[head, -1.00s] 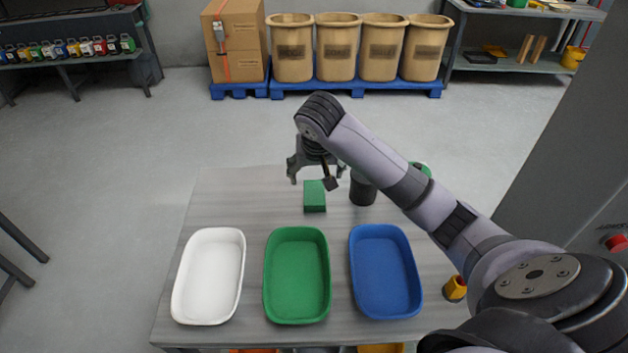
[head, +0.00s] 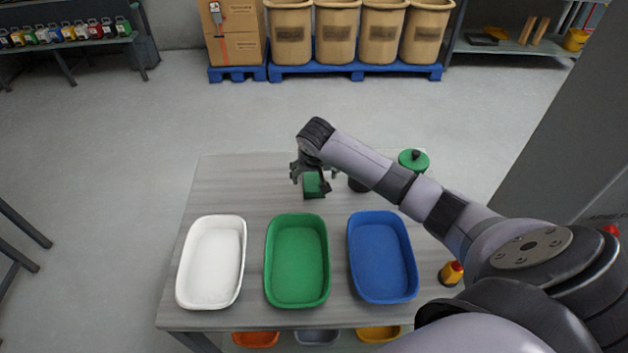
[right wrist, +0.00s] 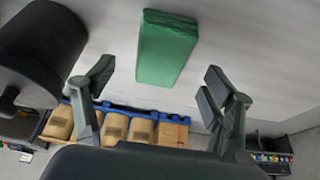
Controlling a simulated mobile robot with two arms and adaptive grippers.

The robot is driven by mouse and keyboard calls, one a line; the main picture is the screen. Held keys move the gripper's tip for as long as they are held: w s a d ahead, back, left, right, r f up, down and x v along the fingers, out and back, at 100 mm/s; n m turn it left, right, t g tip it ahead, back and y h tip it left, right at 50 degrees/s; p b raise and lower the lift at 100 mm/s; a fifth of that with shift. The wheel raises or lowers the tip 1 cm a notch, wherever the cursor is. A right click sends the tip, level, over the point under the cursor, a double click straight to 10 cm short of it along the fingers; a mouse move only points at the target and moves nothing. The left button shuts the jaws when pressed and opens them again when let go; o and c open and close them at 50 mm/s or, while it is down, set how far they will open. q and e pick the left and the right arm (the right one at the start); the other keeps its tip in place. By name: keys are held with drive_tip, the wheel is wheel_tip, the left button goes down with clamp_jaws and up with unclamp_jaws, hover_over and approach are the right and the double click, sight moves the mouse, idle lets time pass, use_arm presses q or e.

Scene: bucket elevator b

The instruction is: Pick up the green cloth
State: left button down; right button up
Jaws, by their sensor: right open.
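The green cloth (head: 313,186) is a folded block lying on the grey table, behind the green tray. In the right wrist view the green cloth (right wrist: 167,48) shows ahead of the fingertips, roughly between them. My right gripper (head: 314,178) is over the cloth in the head view and hides part of it. In the right wrist view my right gripper (right wrist: 158,85) is open, with its two fingers wide apart and nothing between them. Whether the fingers touch the cloth cannot be told. My left gripper is not in view.
A dark cylinder (right wrist: 40,45) stands beside the cloth. White (head: 212,262), green (head: 297,262) and blue (head: 382,258) trays line the table's front. A green-lidded object (head: 413,160) and a yellow-red item (head: 451,273) are at the right. The table's back left is clear.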

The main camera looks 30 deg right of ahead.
sight(314, 180)
drive_tip(key=x, duration=0.3)
drive_tip(key=shift+w+f+p, duration=0.1)
drive_tip(key=shift+f+p, duration=0.15)
drive_tip(key=shift+p, duration=0.15)
drive_tip(key=shift+w+d+f, duration=0.1)
drive_tip(key=shift+w+f, duration=0.05)
drive_tip(key=shift+f, duration=0.3)
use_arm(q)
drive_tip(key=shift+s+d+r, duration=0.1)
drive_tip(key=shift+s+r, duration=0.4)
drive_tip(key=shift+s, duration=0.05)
use_arm(e)
drive_tip(key=shift+c, duration=0.3)
drive_tip(key=c, duration=1.2)
drive_tip(key=shift+r, duration=0.1)
